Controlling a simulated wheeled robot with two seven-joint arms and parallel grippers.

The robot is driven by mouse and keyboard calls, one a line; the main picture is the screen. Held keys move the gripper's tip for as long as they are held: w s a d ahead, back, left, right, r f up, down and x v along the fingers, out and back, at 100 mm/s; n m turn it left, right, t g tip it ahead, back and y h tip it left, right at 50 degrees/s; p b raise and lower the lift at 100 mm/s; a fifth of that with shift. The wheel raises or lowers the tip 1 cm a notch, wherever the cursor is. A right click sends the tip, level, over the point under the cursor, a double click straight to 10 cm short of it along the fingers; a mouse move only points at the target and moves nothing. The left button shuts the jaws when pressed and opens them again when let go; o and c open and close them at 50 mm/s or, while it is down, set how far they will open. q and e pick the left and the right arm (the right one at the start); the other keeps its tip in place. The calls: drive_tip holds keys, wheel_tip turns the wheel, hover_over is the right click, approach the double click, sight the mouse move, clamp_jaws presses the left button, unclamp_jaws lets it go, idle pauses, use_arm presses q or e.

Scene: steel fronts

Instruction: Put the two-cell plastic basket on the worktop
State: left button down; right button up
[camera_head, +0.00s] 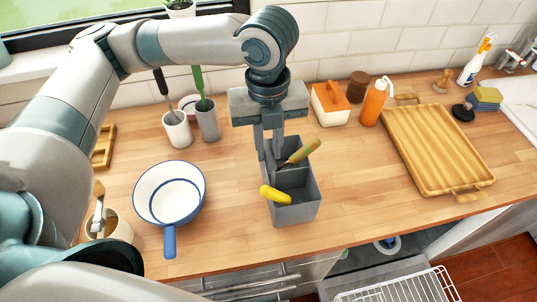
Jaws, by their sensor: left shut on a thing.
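The grey two-cell plastic basket (295,213) is over the wooden worktop (353,205), near its front edge. I cannot tell whether its base touches the wood. A yellow-handled item (275,194) sticks out of the front cell. A tool with a wooden handle (303,152) leans out of the back cell. My left gripper (270,155) points straight down at the back of the basket and is shut on it. The fingertips are partly hidden by the basket and the tool. My right gripper does not show.
A white pan with a blue handle (170,193) stands left of the basket. A wooden tray (432,150) lies to the right. Behind are two cups (208,122) with utensils, an orange-topped box (331,104) and an orange bottle (373,104). An open dishwasher rack (400,290) is below the front edge.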

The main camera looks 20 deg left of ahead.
sight(287, 172)
use_arm(q)
drive_tip(key=shift+d, duration=0.1)
drive_tip(key=shift+f+p, duration=0.65)
drive_tip(key=shift+f, duration=1.35)
drive_tip(key=c, duration=1.7)
unclamp_jaws()
drive_tip(key=shift+f, duration=0.1)
drive_tip(key=shift+o, duration=0.2)
drive_tip(key=shift+r, duration=0.2)
